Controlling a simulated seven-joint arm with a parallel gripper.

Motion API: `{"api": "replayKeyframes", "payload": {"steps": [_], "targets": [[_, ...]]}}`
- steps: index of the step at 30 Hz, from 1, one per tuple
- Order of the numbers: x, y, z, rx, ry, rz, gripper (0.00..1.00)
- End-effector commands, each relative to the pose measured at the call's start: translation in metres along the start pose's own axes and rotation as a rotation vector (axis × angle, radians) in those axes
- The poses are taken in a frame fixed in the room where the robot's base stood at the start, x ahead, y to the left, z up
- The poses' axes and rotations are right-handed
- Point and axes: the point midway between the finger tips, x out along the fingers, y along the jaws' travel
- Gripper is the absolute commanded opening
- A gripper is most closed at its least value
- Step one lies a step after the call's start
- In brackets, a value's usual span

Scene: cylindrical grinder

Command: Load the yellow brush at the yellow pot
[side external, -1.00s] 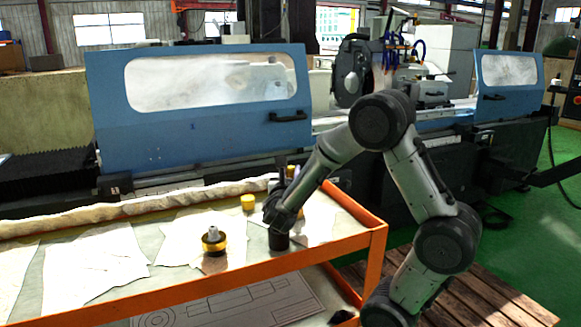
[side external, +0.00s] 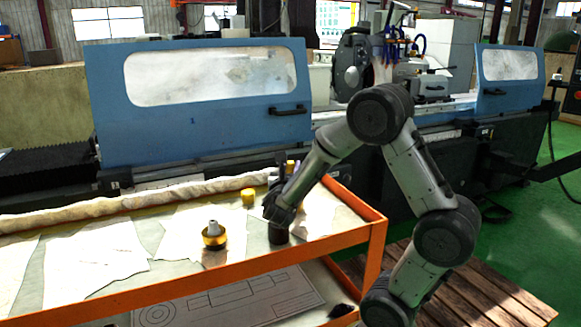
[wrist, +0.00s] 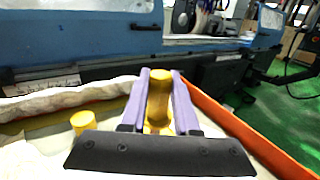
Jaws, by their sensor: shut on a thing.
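My gripper (wrist: 159,100) has two purple fingers, shut on the yellow brush (wrist: 156,78). Its yellow rounded handle shows between the fingers in the wrist view; its lower end is hidden behind the dark gripper body. In the side view a small part of the yellow brush (side external: 290,165) shows above my wrist, with the gripper low over the cart top. A small plain yellow cylinder, seemingly the yellow pot (side external: 248,197), stands to the left of my gripper, apart from it. The yellow pot (wrist: 83,120) also shows at the left in the wrist view.
A brass-coloured round piece with a pale top (side external: 214,235) stands on white paper. A rolled cloth (side external: 120,206) lies along the cart's back edge. The orange cart rim (side external: 350,247) bounds the right side. The blue grinder door (side external: 200,130) is behind. Papers lie flat leftward.

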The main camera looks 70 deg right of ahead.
Motion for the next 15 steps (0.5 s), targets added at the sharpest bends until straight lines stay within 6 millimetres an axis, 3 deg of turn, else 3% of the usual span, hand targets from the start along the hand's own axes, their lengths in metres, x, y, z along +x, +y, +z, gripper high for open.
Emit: {"api": "replayKeyframes", "payload": {"steps": [15], "targets": [[0.0002, 0.0002, -0.0057, 0.000, 0.000, 0.000, 0.00]]}}
